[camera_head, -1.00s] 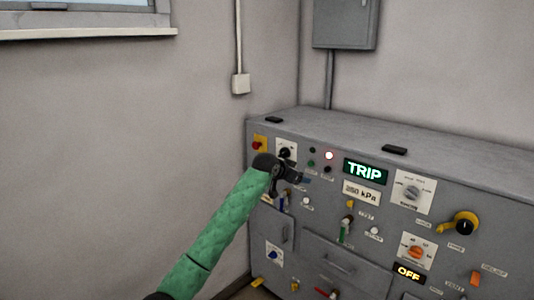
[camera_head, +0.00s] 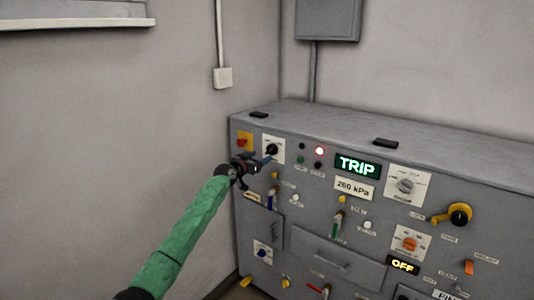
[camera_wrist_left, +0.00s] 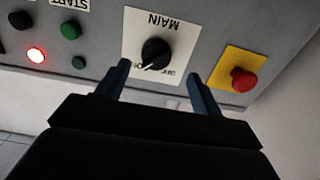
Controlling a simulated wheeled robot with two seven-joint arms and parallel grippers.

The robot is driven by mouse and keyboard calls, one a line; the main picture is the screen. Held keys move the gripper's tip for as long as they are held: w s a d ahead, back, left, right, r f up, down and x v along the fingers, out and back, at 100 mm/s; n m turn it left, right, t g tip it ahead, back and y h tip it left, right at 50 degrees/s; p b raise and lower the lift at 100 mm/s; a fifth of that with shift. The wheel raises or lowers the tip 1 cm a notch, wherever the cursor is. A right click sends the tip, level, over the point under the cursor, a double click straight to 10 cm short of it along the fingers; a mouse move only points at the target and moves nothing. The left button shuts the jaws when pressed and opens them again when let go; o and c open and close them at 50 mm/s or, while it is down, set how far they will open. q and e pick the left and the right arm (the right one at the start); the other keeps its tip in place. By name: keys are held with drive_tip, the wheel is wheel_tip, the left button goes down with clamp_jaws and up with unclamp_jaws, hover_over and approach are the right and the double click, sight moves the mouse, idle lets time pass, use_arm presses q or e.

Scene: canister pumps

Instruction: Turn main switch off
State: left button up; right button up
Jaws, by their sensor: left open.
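The main switch is a black rotary knob on a white plate at the panel's upper left in the head view (camera_head: 272,150). In the left wrist view the main switch (camera_wrist_left: 156,53) shows large, with the label MAIN upside down and a white pointer mark on the knob. My left gripper (camera_head: 262,160) is open just in front of and slightly below the plate. In the wrist view its two fingers (camera_wrist_left: 156,82) stand apart on either side of the knob's lower part; I cannot tell whether they touch it. My right gripper is not in view.
A red button on a yellow plate (camera_head: 244,141) sits left of the switch, close to one finger in the wrist view. A lit red lamp (camera_head: 319,151), a TRIP display (camera_head: 357,166) and an OFF display (camera_head: 403,265) are on the panel. The wall is left.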

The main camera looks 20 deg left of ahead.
sight(269, 152)
use_arm(q)
drive_tip(key=x, duration=0.3)
drive_tip(key=p+x, duration=0.1)
drive_tip(key=x, duration=0.1)
drive_tip(key=shift+s+d+r, duration=0.15)
drive_tip(key=shift+d+r, duration=0.1)
drive_tip(key=shift+w+f, duration=0.15)
drive_tip(key=shift+w, duration=0.4)
drive_tip(key=shift+w+d, duration=0.15)
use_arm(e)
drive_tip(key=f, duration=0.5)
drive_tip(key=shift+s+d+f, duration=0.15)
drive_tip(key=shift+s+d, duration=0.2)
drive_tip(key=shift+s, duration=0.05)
use_arm(q)
drive_tip(key=c, duration=1)
